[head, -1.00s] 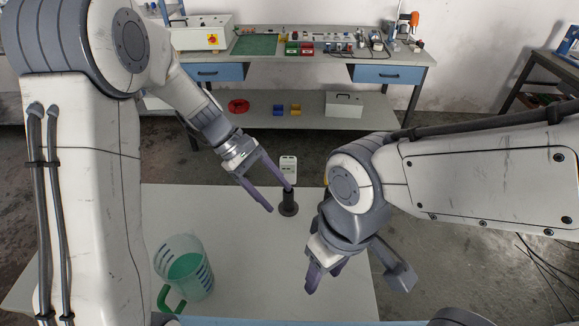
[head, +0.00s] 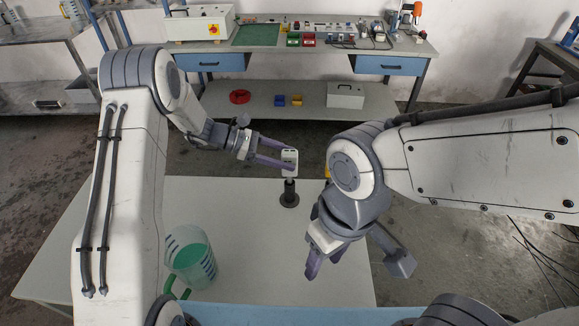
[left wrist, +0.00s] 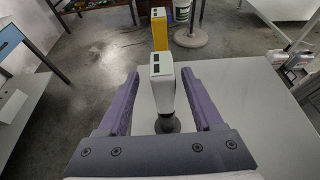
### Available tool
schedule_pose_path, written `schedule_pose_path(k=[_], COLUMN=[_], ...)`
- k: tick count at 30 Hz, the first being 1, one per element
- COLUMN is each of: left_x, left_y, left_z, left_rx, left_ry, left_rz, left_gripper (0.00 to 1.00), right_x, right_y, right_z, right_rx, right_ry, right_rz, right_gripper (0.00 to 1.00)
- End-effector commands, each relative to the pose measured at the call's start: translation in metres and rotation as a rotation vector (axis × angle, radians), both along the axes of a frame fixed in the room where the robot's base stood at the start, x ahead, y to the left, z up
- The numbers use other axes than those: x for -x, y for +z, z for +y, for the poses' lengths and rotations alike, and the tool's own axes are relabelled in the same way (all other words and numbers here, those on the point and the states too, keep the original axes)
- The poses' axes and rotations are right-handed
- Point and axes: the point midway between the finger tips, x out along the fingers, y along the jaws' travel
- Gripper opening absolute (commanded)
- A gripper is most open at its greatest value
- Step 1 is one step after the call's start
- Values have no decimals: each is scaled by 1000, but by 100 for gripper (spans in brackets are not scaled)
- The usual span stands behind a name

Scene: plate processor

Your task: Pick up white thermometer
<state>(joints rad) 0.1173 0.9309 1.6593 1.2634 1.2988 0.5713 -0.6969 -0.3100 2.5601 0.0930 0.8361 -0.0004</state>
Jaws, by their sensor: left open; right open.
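The white thermometer (head: 290,160) stands upright on a dark round stand (head: 289,197) at the far part of the white table. It also shows in the left wrist view (left wrist: 162,82), with the stand below it (left wrist: 167,124). My left gripper (head: 292,156) is open, its purple fingers reaching in from the left at the height of the thermometer. In the left wrist view the thermometer is between the two open fingers (left wrist: 160,80), with a gap on each side. My right gripper (head: 318,262) is open, low over the right side of the table, away from the thermometer.
A clear jug (head: 190,262) with green liquid and a green handle stands on the white table (head: 245,255) at left. A yellow object (left wrist: 159,28) shows behind the thermometer. A workbench (head: 300,62) with tools stands at the back. The table's middle is clear.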

Motion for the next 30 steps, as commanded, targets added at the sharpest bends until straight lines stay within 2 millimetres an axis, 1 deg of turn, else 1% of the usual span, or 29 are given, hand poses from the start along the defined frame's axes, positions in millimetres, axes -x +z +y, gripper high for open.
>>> schedule_pose_path(k=[1,3,7,11,17,20,21,22,23,30], left_x=[2,4,4,4,3,3,3,3,3,3], left_y=[1,-2,-11,-15,-16,-16,-16,-16,-16,-15], left_z=[-8,-19,-35,-42,-42,-42,-42,-42,-42,-42], left_rx=[0,0,-1,-1,-1,-1,-1,-1,-1,-1], left_ry=[-3,-5,-2,-2,-1,-1,-1,-1,-1,0], left_rz=[3,4,2,1,-1,-1,-1,-1,-1,-1], left_gripper=[68,68,68,68,68,33,18,6,0,0], right_x=[0,0,0,0,0,0,0,0,0,0], right_y=[7,14,18,19,18,18,18,18,18,18], right_z=[0,0,0,0,0,0,0,0,0,0], right_rx=[0,0,0,0,0,0,0,0,0,0], right_ry=[0,0,0,0,0,0,0,0,0,0], right_rz=[0,0,0,0,0,0,0,0,0,0], right_gripper=[50,50,50,50,50,50,50,50,50,50])
